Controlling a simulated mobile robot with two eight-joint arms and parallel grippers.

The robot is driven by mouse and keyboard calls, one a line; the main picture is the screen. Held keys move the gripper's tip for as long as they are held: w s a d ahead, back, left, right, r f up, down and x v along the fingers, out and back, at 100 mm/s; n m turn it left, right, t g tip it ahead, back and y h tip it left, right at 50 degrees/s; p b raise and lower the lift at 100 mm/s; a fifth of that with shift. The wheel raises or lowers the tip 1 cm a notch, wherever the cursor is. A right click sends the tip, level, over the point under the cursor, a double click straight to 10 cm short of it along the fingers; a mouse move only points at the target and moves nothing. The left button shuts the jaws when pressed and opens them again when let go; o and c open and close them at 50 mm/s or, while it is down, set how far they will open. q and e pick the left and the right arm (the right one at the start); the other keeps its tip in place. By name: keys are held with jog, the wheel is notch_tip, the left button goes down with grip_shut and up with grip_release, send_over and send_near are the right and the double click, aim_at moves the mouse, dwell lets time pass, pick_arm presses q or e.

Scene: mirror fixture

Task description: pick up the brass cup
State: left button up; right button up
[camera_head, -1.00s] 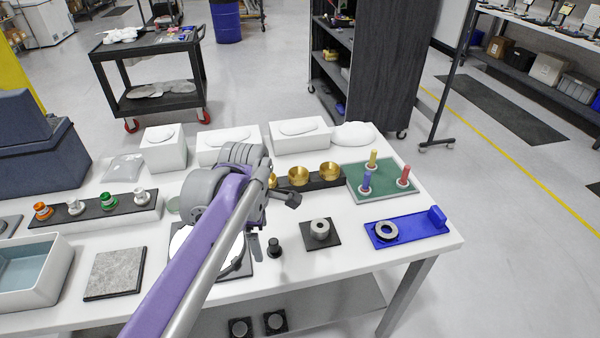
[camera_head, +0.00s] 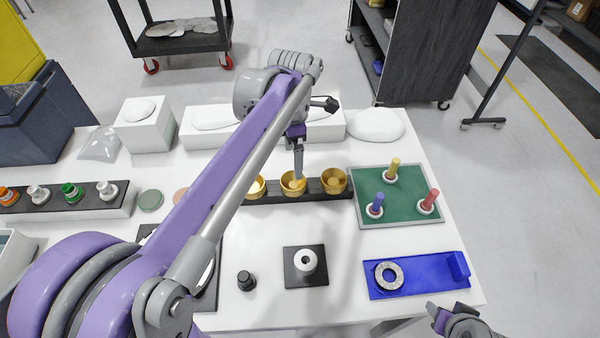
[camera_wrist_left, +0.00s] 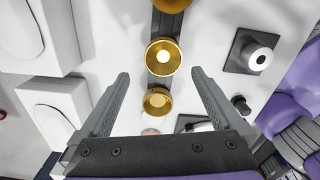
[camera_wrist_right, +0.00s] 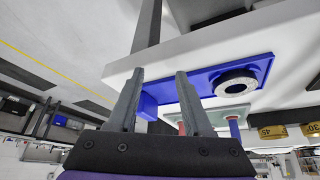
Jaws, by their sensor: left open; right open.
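Three brass cups stand in a row on a black strip: left (camera_head: 255,188), middle (camera_head: 293,188) and right (camera_head: 334,183). My left gripper (camera_head: 298,172) points down at the middle cup, its fingers overlapping that cup in the head view. In the left wrist view its fingers are spread and empty; the middle cup (camera_wrist_left: 163,57) shows at fingertip level and the left cup (camera_wrist_left: 157,101) lower between them. I cannot tell how far above the cups the tips are. My right gripper (camera_wrist_right: 160,75) is open and empty near the table's front right edge.
A green board (camera_head: 400,208) with coloured pegs stands right of the cups. White blocks (camera_head: 212,127) are behind them.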

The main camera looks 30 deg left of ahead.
aim_at(293, 184)
pick_arm(q)
jog(key=f, duration=0.3)
jog(key=shift+s+f, duration=0.4)
jog(key=shift+w+f, duration=0.1)
jog(key=shift+f, duration=0.5)
notch_tip(293, 184, down, 4)
jog(key=shift+f, duration=0.25)
jog(key=shift+r, duration=0.1)
jog(key=c, duration=1.2)
